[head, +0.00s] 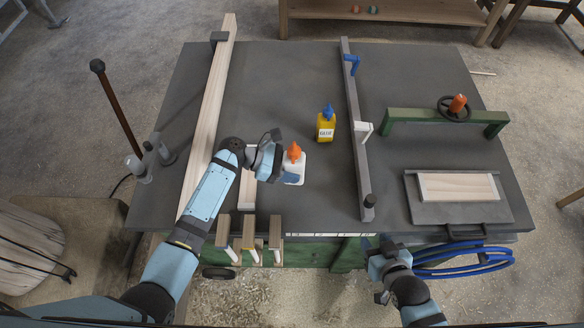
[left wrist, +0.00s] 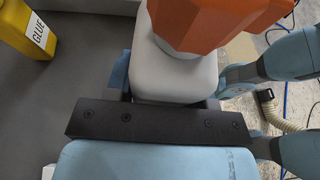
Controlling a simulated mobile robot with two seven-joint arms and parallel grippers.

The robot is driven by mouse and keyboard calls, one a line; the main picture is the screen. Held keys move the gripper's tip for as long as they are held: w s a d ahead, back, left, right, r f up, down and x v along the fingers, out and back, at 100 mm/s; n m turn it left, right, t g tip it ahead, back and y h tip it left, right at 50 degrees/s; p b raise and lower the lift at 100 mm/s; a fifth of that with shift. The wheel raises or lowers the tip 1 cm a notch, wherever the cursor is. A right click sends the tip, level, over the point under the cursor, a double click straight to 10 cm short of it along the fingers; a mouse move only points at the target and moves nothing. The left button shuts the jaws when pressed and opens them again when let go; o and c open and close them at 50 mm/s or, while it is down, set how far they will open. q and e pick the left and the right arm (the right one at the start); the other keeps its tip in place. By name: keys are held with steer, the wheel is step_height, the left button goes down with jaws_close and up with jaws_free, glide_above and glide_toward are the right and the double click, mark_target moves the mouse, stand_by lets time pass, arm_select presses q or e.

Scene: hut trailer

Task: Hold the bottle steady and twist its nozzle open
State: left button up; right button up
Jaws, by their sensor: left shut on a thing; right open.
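A white bottle (head: 295,172) with an orange nozzle (head: 294,151) is upright over the middle of the dark table (head: 270,85). My left gripper (head: 281,166) is shut on the bottle's body from the left. In the left wrist view the white bottle (left wrist: 170,72) sits between the fingers, with the large orange nozzle (left wrist: 210,22) on top. I cannot tell whether its base touches the table. My right gripper (head: 378,246) is open and empty at the table's front edge, lower right of the bottle and apart from it.
A yellow glue bottle (head: 326,127) with a blue nozzle stands behind and right of the white bottle. A long grey bar (head: 355,95) with a clamp lies farther right, near a green frame (head: 430,115). Wooden pieces (head: 225,232) stand at the front edge. A long plank (head: 212,100) lies left.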

arm_select(q)
steer(key=shift+f, duration=4.4)
steer(key=shift+f, duration=0.1)
steer(key=shift+f, duration=0.3)
steer(key=shift+f, duration=0.2)
